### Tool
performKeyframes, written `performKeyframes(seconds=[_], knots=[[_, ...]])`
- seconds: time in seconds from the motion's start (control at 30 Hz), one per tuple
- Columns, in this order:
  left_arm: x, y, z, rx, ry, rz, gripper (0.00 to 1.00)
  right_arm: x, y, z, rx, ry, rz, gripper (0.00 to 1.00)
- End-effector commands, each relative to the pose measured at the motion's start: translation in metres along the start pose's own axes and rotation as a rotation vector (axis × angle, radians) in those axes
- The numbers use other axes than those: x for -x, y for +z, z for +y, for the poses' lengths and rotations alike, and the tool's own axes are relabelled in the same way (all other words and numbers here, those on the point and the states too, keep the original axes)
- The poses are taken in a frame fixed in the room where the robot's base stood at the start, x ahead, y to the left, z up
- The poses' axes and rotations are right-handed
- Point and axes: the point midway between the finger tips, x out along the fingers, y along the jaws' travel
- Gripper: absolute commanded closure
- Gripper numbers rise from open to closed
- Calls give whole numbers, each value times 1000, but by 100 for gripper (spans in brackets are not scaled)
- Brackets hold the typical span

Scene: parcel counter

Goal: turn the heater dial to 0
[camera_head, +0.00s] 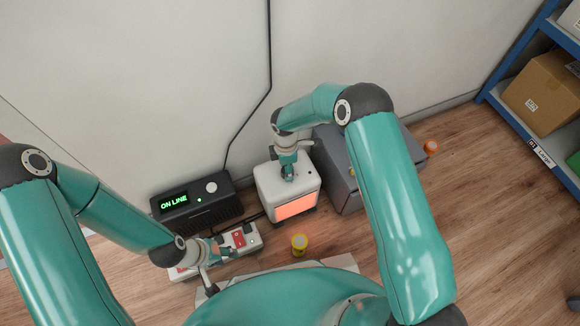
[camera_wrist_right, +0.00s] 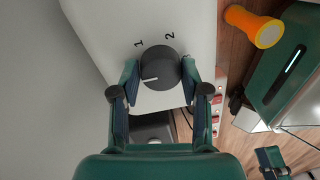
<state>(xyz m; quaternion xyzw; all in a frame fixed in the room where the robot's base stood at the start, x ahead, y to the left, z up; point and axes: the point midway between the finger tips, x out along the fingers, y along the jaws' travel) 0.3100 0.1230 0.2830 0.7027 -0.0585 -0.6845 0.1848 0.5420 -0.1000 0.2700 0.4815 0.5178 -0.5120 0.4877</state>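The white heater (camera_head: 268,187) stands on the floor against the wall, its front panel glowing orange. Its dark round dial (camera_wrist_right: 161,62) shows in the right wrist view, with marks 1 and 2 beside it. The dial's white pointer line points left, away from both marks. No 0 mark is visible; a finger covers part of that side. My right gripper (camera_wrist_right: 161,72) is over the heater top, its fingers on opposite sides of the dial and seemingly touching it. It also shows in the head view (camera_head: 288,173). My left gripper (camera_head: 222,252) is low over the power strip; its finger opening is unclear.
A white power strip (camera_head: 249,235) with red switches lies left of the heater. A black box reading ON LINE (camera_head: 212,207) stands behind it. A yellow cylinder (camera_head: 299,245) is in front of the heater. A grey box (camera_head: 345,190) stands close on the heater's right.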

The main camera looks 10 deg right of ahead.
Motion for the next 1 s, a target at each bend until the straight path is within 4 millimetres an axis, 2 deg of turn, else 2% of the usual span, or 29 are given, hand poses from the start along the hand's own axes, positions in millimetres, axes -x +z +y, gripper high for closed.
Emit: performKeyframes(seconds=[0.03,0.13,0.43,0.57,0.77,1.0], knots=[[0,0,0,0,0,0,60,2,2,5,-1,13,1,46],[0,0,0,0,0,0,60,2,2,4,-2,11,1,31],[0,0,0,0,0,0,60,1,1,1,-2,3,0,31],[0,0,0,0,0,0,60,8,1,2,-2,4,0,31],[0,0,0,0,0,0,60,38,1,2,-3,6,0,31],[0,0,0,0,0,0,60,86,1,4,-3,8,0,31]])
